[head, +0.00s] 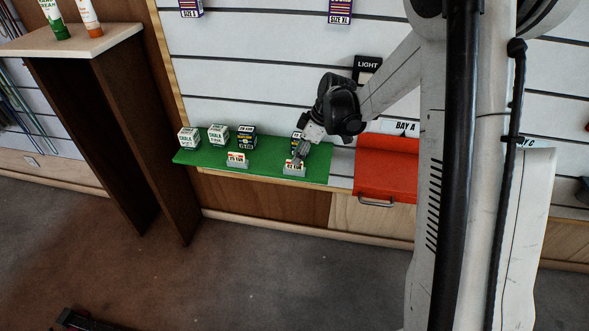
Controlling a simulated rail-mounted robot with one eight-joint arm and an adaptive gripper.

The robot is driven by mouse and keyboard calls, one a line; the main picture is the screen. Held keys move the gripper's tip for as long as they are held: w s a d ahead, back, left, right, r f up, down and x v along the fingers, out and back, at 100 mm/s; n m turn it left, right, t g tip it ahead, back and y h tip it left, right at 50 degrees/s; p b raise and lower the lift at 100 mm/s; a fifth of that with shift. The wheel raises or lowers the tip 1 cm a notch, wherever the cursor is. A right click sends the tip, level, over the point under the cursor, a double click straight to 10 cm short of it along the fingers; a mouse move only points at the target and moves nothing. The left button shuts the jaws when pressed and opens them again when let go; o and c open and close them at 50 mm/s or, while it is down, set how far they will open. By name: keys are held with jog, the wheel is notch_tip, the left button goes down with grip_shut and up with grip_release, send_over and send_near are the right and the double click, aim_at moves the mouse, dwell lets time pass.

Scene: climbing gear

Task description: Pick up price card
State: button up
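Two small white price cards with red and black print stand in grey holders at the front edge of the green shelf (270,176). The left price card (237,157) is clear of my arm. The right price card (293,167) is directly under my gripper (299,158). My gripper points down at its top edge and covers part of it. The fingers are small and overlap the card, so I cannot tell whether they touch it or are open or shut.
White chalk boxes (188,138) and a dark box (246,137) stand behind the cards. Another dark box (296,141) is partly hidden by my gripper. A red bin (385,180) adjoins on the right. A brown wooden stand (105,120) is at left. The floor in front is mostly clear.

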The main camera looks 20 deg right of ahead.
jog(key=b+x, duration=0.1)
jog(key=x, duration=0.3)
jog(key=shift+d, duration=0.1)
grip_shut()
jog(key=shift+r, duration=0.1)
jog(key=shift+r, duration=0.45)
jog(key=r+p, duration=0.1)
jog(key=r, duration=0.2)
jog(key=shift+s+a+r+p, duration=0.1)
jog(key=shift+a+r+p, duration=0.1)
jog(key=shift+r+p, duration=0.2)
jog(key=s+a+r+p, duration=0.2)
jog(key=s+a+r, duration=0.3)
jog(key=a, duration=0.4)
jog(key=shift+s+a+r+p, duration=0.3)
jog(key=shift+s+a+r, duration=0.1)
jog(key=shift+r, duration=0.2)
